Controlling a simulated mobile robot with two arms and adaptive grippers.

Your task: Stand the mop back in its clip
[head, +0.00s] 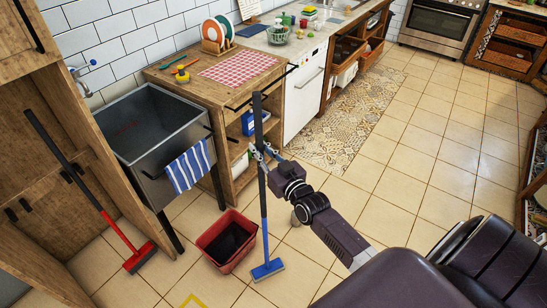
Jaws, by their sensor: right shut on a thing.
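The mop (264,225) has a dark upper handle, a blue lower handle and a flat blue head (267,269). It is close to upright, in the middle of the head view. My right gripper (263,153) is shut around its dark handle. I cannot tell whether the mop head touches the floor. On the wooden cabinet at the left, a dark clip (18,210) looks empty. A second dark clip (72,172) is beside the handle of a red-headed broom (115,226), which leans there. My left gripper is not in view.
A red bucket (209,255) stands on the floor just left of the mop. A metal sink (154,125) with a striped towel (187,167) and a wooden counter stand behind. A yellow mark (195,301) is on the floor in front. The tiled floor at right is clear.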

